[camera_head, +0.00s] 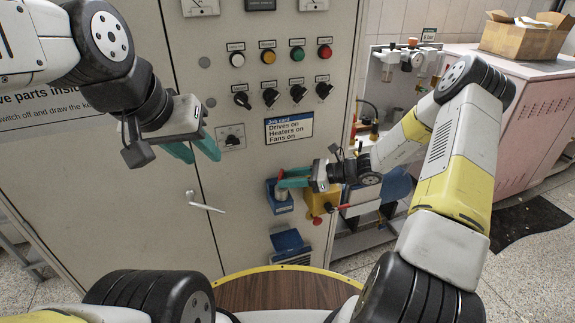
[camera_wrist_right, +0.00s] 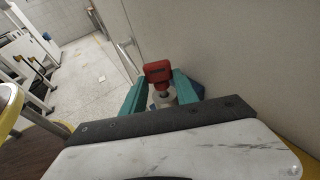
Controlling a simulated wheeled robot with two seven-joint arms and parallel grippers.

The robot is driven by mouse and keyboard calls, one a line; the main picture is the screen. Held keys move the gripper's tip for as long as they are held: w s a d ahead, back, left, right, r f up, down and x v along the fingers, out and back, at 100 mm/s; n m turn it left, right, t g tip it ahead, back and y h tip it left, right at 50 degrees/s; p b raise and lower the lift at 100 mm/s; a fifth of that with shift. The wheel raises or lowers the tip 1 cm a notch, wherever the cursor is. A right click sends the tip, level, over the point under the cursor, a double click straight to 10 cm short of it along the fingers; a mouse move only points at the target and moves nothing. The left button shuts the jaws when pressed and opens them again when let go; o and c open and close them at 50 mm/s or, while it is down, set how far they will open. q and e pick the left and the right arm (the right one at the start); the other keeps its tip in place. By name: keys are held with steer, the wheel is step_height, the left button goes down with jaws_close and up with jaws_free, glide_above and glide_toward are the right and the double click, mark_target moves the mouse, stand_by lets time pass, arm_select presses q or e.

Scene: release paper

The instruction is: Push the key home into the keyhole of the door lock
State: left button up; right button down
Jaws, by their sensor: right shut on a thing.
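The key has a red head (camera_wrist_right: 158,70), seen between the teal fingers of my right gripper (camera_wrist_right: 155,88) in the right wrist view. Its dark shank points at a pale round cylinder (camera_wrist_right: 166,97). How deep the key sits there cannot be told. In the head view, my right gripper (camera_head: 283,178) is shut on the key, with a little red (camera_head: 281,173) showing at the fingertips. It is just above a grey metal cylinder in a blue holder (camera_head: 270,197) on the cabinet front. The keyhole itself is hidden. My left gripper (camera_head: 193,154) is open and empty, off to the left.
The cabinet carries lamps and knobs (camera_head: 269,96), a job card (camera_head: 289,127) and a door handle (camera_head: 205,204). A yellow box with red buttons (camera_head: 320,203) stands close right of the blue holder. A second blue holder (camera_head: 289,243) is below.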

steer(key=shift+f, duration=0.75)
steer(key=c, duration=0.9)
jaws_free()
steer(key=shift+o, duration=0.2)
steer(key=v, duration=0.7)
steer(key=shift+d, duration=0.4)
steer(key=shift+s+r, duration=0.1)
